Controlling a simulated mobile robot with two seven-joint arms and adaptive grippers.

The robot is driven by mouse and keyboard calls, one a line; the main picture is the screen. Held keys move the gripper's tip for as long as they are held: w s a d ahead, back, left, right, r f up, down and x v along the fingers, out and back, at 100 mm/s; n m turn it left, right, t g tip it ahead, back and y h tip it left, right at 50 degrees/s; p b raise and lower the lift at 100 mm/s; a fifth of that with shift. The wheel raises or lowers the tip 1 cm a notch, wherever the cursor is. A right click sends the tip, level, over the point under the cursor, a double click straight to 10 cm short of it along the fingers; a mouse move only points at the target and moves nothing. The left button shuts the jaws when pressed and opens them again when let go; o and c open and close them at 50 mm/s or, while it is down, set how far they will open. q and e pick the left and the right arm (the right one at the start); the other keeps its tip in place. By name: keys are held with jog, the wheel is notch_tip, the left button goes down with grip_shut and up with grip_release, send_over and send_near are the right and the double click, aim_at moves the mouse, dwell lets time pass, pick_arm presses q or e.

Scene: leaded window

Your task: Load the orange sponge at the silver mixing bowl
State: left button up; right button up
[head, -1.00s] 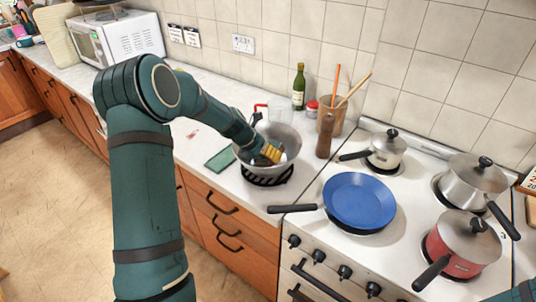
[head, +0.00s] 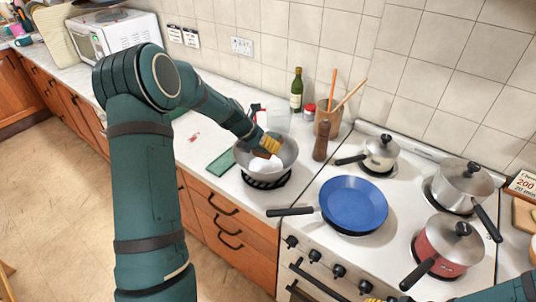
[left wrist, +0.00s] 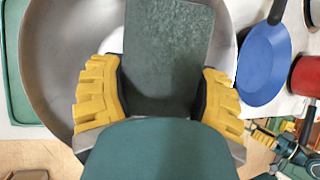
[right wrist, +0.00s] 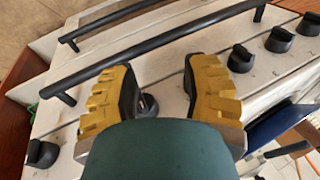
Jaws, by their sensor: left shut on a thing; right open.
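The silver mixing bowl (head: 290,150) stands on the worktop left of the stove. My left gripper (head: 268,147) is over the bowl's opening. It is shut on a block, which I take to be the orange sponge (head: 261,153); its small visible side looks orange-brown. In the left wrist view the sponge (left wrist: 168,50) shows a rough dark green face between the yellow fingers, with the bowl (left wrist: 50,60) around it. Whether it touches the bowl is unclear. Something white shows inside the bowl. My right gripper (right wrist: 165,90) is open and empty before the stove's front.
A blue pan (head: 353,203) sits on the stove, its handle pointing left, near several lidded pots. A pepper mill (head: 320,142), a utensil pot (head: 328,121) and a bottle (head: 296,90) stand behind right of the bowl. A green flat thing (head: 221,163) lies left of it.

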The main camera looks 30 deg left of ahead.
pick_arm(q)
jog(key=shift+r+p, duration=1.55)
jog(key=shift+r, duration=0.3)
jog(key=shift+r+p, duration=1)
jog(key=shift+r, duration=0.25)
jog(key=shift+f, duration=0.1)
jog(key=shift+r, duration=2.05)
jog(key=shift+s, duration=0.1)
